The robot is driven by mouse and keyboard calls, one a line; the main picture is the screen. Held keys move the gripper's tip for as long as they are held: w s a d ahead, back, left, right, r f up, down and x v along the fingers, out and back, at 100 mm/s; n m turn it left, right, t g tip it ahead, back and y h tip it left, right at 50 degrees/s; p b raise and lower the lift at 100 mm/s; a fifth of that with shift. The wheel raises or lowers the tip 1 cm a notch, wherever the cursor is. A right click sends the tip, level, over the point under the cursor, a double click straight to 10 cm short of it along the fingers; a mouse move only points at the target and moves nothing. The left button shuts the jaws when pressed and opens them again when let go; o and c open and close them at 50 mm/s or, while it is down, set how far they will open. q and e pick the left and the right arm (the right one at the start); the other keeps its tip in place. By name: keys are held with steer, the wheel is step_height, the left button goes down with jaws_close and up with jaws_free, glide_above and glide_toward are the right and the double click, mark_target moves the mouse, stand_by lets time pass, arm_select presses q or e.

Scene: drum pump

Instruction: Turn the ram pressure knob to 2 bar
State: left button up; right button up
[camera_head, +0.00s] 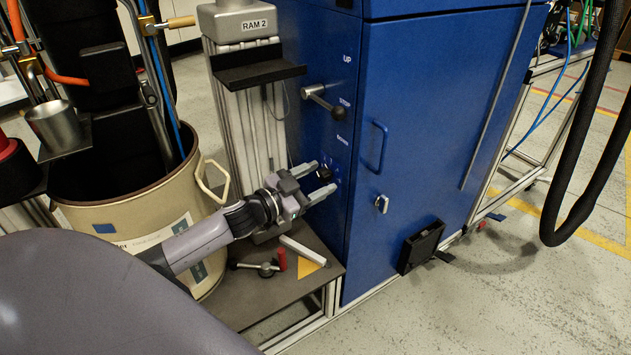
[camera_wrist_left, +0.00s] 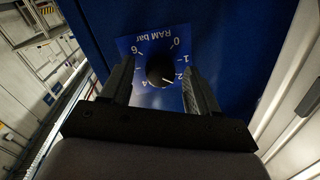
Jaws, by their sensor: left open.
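The ram pressure knob (camera_head: 324,175) is a small black knob on the blue cabinet's left face. In the left wrist view the knob (camera_wrist_left: 160,70) sits on a blue dial plate (camera_wrist_left: 140,46) lettered "RAM bar", upside down, with 0, 1, 2, 4 and 6 around it. A short white mark shows at its edge between 2 and 4; I cannot tell whether it is the pointer or a scale tick. My left gripper (camera_head: 322,178) is open, with one finger on each side of the knob. Gaps appear between fingers and knob. My right gripper is not in view.
Above the knob, a lever with a black ball (camera_head: 338,114) sticks out from the blue cabinet (camera_head: 420,110). The RAM 2 column (camera_head: 236,120) stands to the left. A beige drum (camera_head: 140,210) stands beside my left arm. A red-handled part (camera_head: 282,259) lies on the shelf below.

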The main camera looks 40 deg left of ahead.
arm_select(q)
steer(key=c, duration=1)
steer(key=shift+m, duration=0.8)
steer(key=shift+c, duration=0.2)
steer(key=o, duration=1)
steer(key=shift+o, duration=0.2)
steer(key=shift+s+a, duration=0.15)
steer(key=shift+s, duration=0.35)
steer(key=p+v, duration=0.1)
steer(key=v, duration=0.5)
steer(key=shift+p, duration=0.35)
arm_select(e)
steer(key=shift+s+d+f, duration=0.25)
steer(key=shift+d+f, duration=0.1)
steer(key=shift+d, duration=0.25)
